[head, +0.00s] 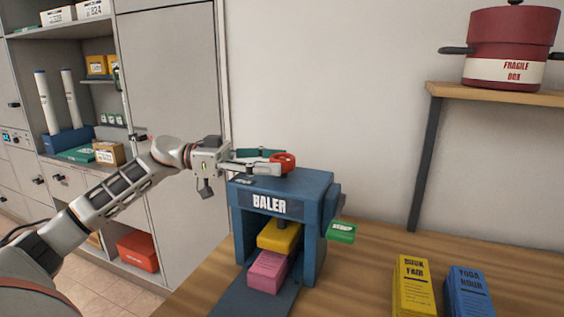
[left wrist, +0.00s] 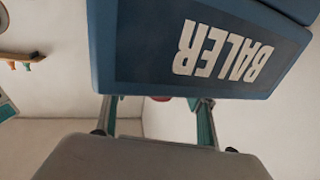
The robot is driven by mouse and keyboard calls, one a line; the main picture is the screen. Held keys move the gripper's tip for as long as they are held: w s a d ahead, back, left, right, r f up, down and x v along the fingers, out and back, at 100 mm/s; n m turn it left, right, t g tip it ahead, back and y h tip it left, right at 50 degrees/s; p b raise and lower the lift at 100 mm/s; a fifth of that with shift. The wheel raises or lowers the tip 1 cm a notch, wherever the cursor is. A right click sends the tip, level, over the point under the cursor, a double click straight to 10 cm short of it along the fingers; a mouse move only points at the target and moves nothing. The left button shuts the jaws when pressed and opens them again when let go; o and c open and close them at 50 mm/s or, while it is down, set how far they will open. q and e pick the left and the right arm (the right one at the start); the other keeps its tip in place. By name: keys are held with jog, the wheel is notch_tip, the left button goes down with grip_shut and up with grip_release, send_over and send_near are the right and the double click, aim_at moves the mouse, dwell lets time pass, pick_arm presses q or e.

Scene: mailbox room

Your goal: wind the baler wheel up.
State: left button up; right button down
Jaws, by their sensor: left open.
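The blue baler (head: 330,185) stands on the wooden table. Its red wheel (head: 283,160) is on top. My left gripper (head: 267,161) is open and level with the wheel, its fingers pointing right at it. In the head view the fingertips reach the wheel's left side; I cannot tell if they touch it. In the left wrist view a bit of red (left wrist: 161,99) shows between the fingers, mostly hidden behind the baler's top. My right gripper is not in view.
A green block (head: 342,232) is at the baler's right side. A yellow stack (head: 414,285) and a blue stack (head: 468,291) stand on the table at right. A red pot (head: 512,45) sits on a wall shelf. Grey cabinets (head: 175,110) stand behind my left arm.

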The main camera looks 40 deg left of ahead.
pick_arm(q)
jog(key=shift+x, duration=1.15)
